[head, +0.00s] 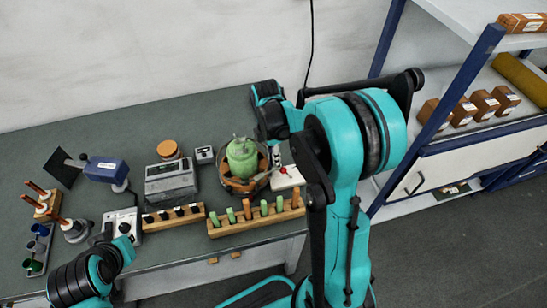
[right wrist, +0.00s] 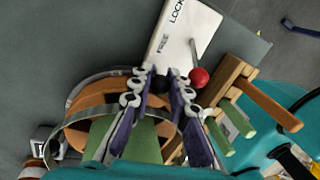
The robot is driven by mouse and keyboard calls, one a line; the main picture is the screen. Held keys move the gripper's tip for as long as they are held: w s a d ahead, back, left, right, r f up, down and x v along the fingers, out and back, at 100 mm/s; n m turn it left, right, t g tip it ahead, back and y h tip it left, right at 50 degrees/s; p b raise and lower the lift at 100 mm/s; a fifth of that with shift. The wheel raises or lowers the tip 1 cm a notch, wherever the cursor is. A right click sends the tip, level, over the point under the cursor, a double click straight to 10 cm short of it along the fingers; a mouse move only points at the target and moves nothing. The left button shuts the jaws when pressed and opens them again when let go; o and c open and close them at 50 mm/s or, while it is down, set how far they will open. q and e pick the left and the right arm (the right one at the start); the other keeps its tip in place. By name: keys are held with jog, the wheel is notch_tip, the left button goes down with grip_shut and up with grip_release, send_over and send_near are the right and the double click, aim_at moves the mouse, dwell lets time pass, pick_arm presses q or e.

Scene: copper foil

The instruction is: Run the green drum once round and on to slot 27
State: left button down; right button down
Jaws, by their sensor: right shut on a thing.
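The green drum (head: 242,157) stands upright in a round holder with a brown ring and a metal band, near the middle of the bench. Part of the drum (right wrist: 140,140) shows behind the fingers in the right wrist view. My right gripper (head: 275,156) is at the drum's right side. Its fingers (right wrist: 160,82) are closed around a small dark part beside the band; what that part is stays mostly hidden. A white plate (right wrist: 182,35) marked LOCK and FREE carries a lever with a red knob (right wrist: 199,77). Slot numbers are not readable. My left arm is at lower left; its fingertips are unclear.
A wooden rack (head: 254,224) with green and brown pegs stands in front of the drum. A grey device (head: 171,181) and a blue tool (head: 106,170) stand to the left. A blue-framed shelf (head: 430,110) with boxes is at right. The bench's back is clear.

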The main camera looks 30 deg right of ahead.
jog(key=c, duration=1.7)
grip_release()
notch_tip(320, 180, up, 12)
jog(key=w, duration=0.2)
jog(key=shift+w, duration=0.15)
jog(key=shift+f, duration=0.1)
jog(key=shift+c, duration=0.3)
